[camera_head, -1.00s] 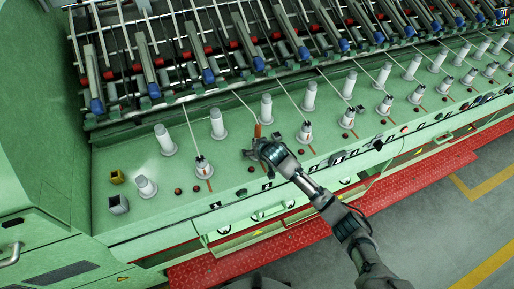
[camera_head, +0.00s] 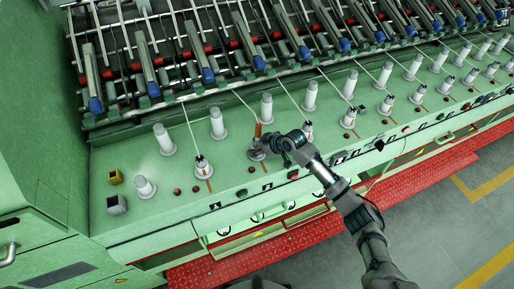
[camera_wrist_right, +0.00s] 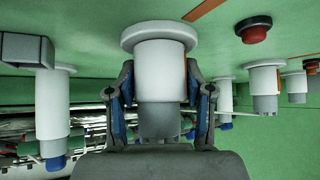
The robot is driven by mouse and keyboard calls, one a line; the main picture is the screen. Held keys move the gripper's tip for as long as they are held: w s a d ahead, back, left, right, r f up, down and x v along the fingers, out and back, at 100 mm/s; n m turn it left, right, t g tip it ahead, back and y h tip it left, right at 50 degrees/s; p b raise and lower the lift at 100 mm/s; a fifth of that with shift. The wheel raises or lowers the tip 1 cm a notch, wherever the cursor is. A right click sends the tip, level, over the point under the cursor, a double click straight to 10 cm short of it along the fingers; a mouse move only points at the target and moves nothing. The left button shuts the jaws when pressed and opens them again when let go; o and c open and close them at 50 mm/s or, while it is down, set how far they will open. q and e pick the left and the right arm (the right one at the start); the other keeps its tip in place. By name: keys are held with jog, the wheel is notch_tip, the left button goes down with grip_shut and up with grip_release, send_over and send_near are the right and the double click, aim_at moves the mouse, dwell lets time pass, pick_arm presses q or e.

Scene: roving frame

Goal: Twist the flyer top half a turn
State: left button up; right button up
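The flyer is a pale upright cylinder on a round white flange. In the wrist view its grey top (camera_wrist_right: 160,122) and white body (camera_wrist_right: 160,72) fill the middle, appearing upside down. In the head view my right gripper (camera_head: 268,146) is over this flyer and hides most of it; part of its flange (camera_head: 257,156) shows. In the wrist view the two fingers of my right gripper (camera_wrist_right: 160,100) stand on either side of the flyer, with narrow gaps beside the grey top. They look open, and I cannot tell any contact at the tips. My left gripper is out of view.
A neighbouring flyer (camera_head: 308,130) stands close beside my right wrist. Several white bobbins (camera_head: 217,124) and other flyers line the green machine deck (camera_head: 230,170). Red buttons (camera_head: 178,191) sit along the front. Rollers with blue ends (camera_head: 208,76) rise behind.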

jog(key=c, duration=0.5)
jog(key=shift+r+m+t+p, duration=0.15)
jog(key=shift+m+t+p, duration=0.3)
jog(key=shift+p, duration=0.35)
jog(key=shift+a+f+m+t+h, duration=0.15)
jog(key=shift+m+t+h, duration=0.1)
jog(key=shift+m+h, duration=0.25)
jog(key=shift+d+f+m+t+h, duration=0.1)
jog(key=shift+m+t+h, duration=0.15)
jog(key=shift+m, duration=0.4)
jog(key=m+t+h, duration=0.1)
jog(key=m+h, duration=0.1)
jog(key=m, duration=0.1)
jog(key=shift+s+a+m+t+h, duration=0.15)
jog(key=shift+m+t+h, duration=0.2)
jog(key=shift+m+h, duration=0.75)
jog(key=m+h, duration=0.3)
jog(key=m, duration=0.1)
jog(key=o, duration=1.7)
jog(key=shift+w, duration=0.2)
